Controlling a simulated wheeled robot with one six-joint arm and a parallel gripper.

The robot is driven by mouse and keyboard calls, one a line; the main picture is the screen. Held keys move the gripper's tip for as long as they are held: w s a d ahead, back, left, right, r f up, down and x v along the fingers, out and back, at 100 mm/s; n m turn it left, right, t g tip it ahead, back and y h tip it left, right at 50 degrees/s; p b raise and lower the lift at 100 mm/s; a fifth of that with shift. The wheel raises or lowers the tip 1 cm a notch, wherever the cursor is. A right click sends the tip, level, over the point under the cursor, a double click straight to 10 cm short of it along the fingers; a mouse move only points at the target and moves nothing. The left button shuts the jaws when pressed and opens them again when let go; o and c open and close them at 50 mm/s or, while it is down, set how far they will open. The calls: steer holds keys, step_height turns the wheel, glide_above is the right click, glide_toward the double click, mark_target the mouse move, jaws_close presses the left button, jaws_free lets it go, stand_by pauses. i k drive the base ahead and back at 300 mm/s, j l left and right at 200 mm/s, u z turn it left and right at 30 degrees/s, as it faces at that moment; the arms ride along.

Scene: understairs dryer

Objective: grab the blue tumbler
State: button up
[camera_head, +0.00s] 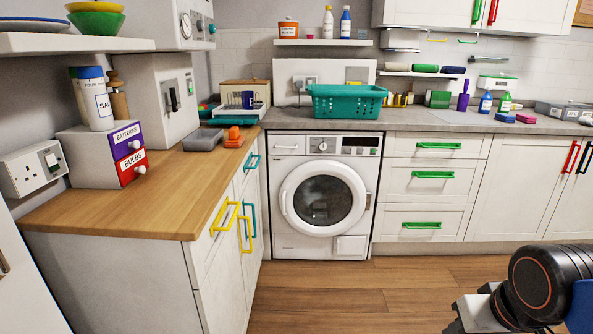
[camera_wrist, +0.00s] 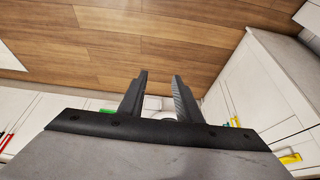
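I cannot clearly pick out a blue tumbler. A small dark blue cup-like thing (camera_head: 250,99) stands in the white dish rack (camera_head: 232,108) at the back left corner; it is too small to tell if it is a tumbler. My gripper (camera_wrist: 160,76) shows in the wrist view with its two dark fingers apart and nothing between them. It hangs over open floor, far from the counters. In the head view part of my arm shows at the lower right, and the fingers are not in sight.
The wooden counter (camera_head: 130,205) on the left holds labelled drawers (camera_head: 100,155) and an orange item (camera_head: 234,137). A teal basket (camera_head: 345,101) stands on the grey worktop above the dryer (camera_head: 322,195). The wooden floor (camera_head: 400,290) is clear.

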mark_target(247, 96)
steer(key=i+u, duration=0.15)
steer(key=i, duration=0.25)
steer(key=i+l+u, duration=0.2)
steer(key=i, duration=0.25)
steer(key=i+l+u, duration=0.15)
steer(key=i, duration=0.25)
steer(key=i+l+u, duration=0.15)
steer(key=i, duration=0.25)
